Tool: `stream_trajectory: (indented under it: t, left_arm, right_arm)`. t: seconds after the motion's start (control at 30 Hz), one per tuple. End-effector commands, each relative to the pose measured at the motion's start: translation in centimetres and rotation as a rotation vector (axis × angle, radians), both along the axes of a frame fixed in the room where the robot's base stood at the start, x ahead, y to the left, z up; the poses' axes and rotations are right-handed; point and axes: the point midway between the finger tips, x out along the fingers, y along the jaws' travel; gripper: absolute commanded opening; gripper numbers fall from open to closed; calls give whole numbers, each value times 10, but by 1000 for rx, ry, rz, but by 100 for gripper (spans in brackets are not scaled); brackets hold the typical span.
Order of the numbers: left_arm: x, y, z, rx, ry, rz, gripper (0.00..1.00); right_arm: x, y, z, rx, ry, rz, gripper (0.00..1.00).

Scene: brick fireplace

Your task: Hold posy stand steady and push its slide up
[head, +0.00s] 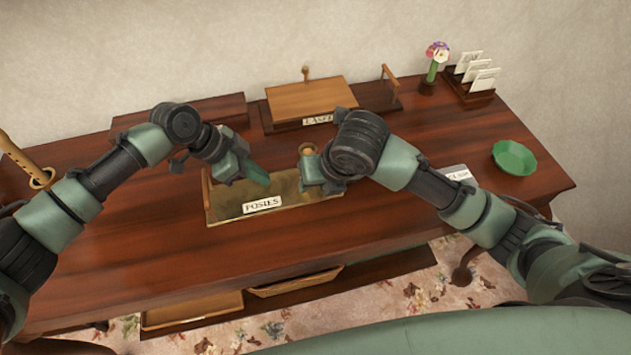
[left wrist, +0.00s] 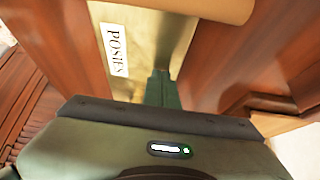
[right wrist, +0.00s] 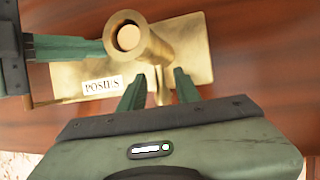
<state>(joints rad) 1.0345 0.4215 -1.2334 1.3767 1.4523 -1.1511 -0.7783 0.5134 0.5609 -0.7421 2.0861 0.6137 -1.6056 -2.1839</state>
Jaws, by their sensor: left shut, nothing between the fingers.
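The posy stand is a brass plate (head: 228,200) with a white POSIES label (head: 262,204). A brass tube (right wrist: 150,48) with a round rim rises from it; its top shows in the head view (head: 307,149). I cannot tell which part is the slide. My right gripper (right wrist: 160,76) has its fingers on both sides of the tube's lower part, shut on it. My left gripper (head: 262,176) is shut and empty, low over the plate. In the right wrist view its fingertips (right wrist: 103,47) reach close beside the tube; contact is unclear.
A wooden block labelled EASEL (head: 310,98) stands behind. A flower posy (head: 437,60), a card rack (head: 478,85) and a green dish (head: 514,158) are at the right. A white card (head: 458,172) lies by my right arm. The desk front (head: 160,245) is clear.

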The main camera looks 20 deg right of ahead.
Motion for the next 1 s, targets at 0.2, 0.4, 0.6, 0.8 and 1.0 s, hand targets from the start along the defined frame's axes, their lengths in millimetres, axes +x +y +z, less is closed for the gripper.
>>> stream_trajectory:
  t: [0.2, 0.4, 0.6, 0.8, 1.0]
  left_arm:
    - [-4, 3, -9, 13, 12, -1, 0]
    - [-4, 3, -9, 13, 12, -1, 0]
    - [-4, 3, -9, 13, 11, -1, 0]
    - [-4, 3, -9, 13, 11, -1, 0]
    - [-4, 3, -9, 13, 11, -1, 0]
  right_arm:
    - [0, 0, -1, 0, 0, 0, 21]
    - [0, 0, -1, 1, 0, 0, 0]
    - [0, 0, 0, 2, 0, 1, 0]
    - [0, 1, 0, 2, 0, 1, 0]
    - [0, 1, 0, 3, 0, 1, 0]
